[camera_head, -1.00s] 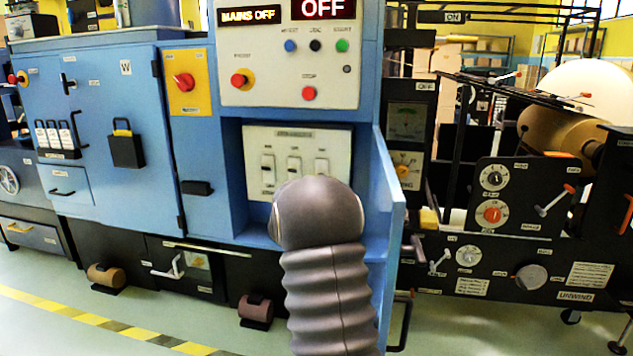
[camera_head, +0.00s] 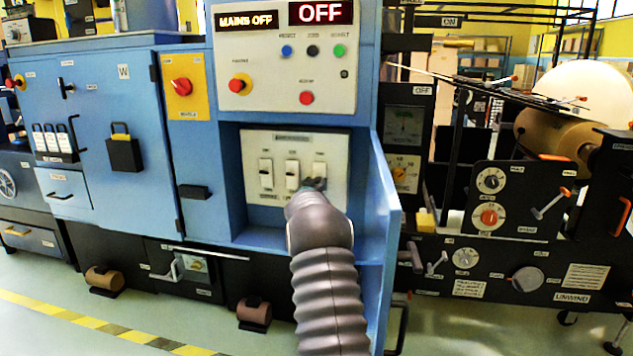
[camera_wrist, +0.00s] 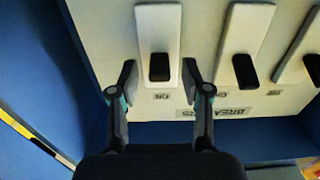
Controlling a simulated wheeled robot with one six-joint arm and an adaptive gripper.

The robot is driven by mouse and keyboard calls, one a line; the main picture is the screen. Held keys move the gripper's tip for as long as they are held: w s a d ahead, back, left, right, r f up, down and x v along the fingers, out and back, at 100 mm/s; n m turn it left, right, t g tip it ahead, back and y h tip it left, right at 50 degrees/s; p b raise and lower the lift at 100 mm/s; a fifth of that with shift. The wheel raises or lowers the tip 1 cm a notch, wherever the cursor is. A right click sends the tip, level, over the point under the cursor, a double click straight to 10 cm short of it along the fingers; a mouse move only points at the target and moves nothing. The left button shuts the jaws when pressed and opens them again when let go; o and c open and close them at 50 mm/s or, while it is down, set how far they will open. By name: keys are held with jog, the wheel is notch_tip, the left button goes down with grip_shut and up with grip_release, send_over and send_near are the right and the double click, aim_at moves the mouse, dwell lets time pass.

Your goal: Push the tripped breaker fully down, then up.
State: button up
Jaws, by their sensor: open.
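The breaker panel (camera_head: 338,150) is a pale plate in a blue recess, with three white breakers side by side. My gripper (camera_head: 316,184) is at the lower part of the right breaker (camera_head: 319,168), beside the middle breaker (camera_head: 292,170) and left breaker (camera_head: 265,168). The wrist view shows the panel upside down. There my open gripper (camera_wrist: 159,82) has one finger on each side of a breaker's black lever (camera_wrist: 159,67), with gaps at both sides. This lever and a neighbouring lever (camera_wrist: 243,69) both sit toward the labelled end. I cannot tell which is tripped.
Blue recess walls also show around the panel in the wrist view. Above is a control box (camera_head: 330,75) with buttons and displays reading MAINS OFF and OFF. A black padlock (camera_head: 124,150) hangs further left.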

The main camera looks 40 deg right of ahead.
jog(key=shift+w+d, duration=0.4)
jog(key=shift+d, duration=0.15)
grip_shut()
jog(key=f+b, duration=0.1)
jog(key=b, duration=0.2)
jog(key=shift+h+b, duration=0.3)
jog(key=shift+b, duration=0.05)
jog(key=t+h+b, duration=0.1)
jog(key=b, duration=0.3)
jog(key=t+h+b, duration=0.2)
jog(key=b, duration=0.2)
jog(key=shift+w+d+f+t, duration=0.15)
jog(key=shift+f+t, duration=0.15)
jog(key=shift+f, duration=0.1)
